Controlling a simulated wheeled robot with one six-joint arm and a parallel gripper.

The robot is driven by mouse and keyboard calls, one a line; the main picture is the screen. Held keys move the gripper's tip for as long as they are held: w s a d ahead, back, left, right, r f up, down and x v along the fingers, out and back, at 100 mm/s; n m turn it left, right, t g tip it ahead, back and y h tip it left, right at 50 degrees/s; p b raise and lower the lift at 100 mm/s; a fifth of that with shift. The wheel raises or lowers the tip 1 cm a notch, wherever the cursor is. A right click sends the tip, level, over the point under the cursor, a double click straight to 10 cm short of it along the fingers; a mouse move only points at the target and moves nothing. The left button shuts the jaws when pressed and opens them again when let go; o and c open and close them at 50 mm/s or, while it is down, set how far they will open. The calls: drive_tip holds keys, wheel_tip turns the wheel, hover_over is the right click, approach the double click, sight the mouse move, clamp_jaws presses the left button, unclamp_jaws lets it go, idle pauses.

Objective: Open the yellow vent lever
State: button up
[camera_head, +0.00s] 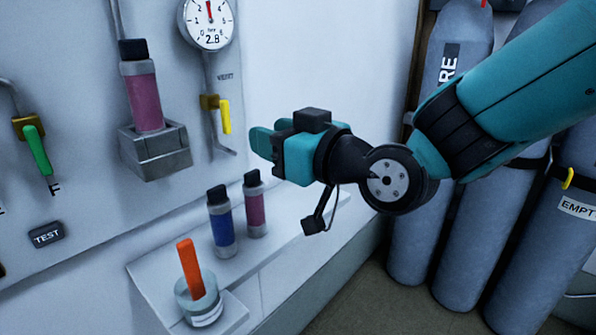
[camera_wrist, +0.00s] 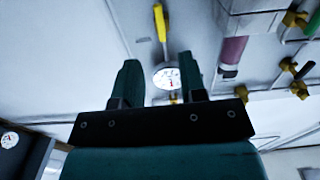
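The yellow vent lever (camera_head: 225,116) hangs downward from a brass valve body (camera_head: 209,102) on the wall panel, below the round gauge. My gripper (camera_head: 264,142) is to the right of the lever and a little lower in the head view, apart from it. In the wrist view my gripper (camera_wrist: 158,64) is open, with a wide empty gap between its two green fingers. The yellow lever (camera_wrist: 160,22) shows beyond the fingertips, roughly in line with the gap. Nothing is held.
The pressure gauge (camera_head: 208,20) is above the lever. A pink column (camera_head: 144,98) stands in a grey holder (camera_head: 155,151) to its left. A green lever (camera_head: 36,150) is farther left. Blue (camera_head: 221,225) and pink (camera_head: 255,208) columns stand on the shelf below. Gas cylinders (camera_head: 432,200) stand at right.

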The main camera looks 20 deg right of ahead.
drive_tip(key=shift+b+v, duration=1.9)
drive_tip(key=shift+v, duration=0.1)
drive_tip(key=shift+d, duration=0.1)
drive_tip(key=s+d+f+g+h, duration=0.2)
drive_tip(key=s+f+g+h, duration=0.1)
drive_tip(key=s+f+g, duration=0.45)
drive_tip(key=s+d+f+g+h, duration=0.2)
drive_tip(key=s+f+g, duration=0.5)
drive_tip(key=f, duration=0.1)
wheel_tip(320, 180, up, 24)
drive_tip(key=s+p, duration=0.1)
drive_tip(key=p, duration=2.3)
drive_tip(key=shift+d+h, duration=0.2)
drive_tip(key=shift+h, duration=0.2)
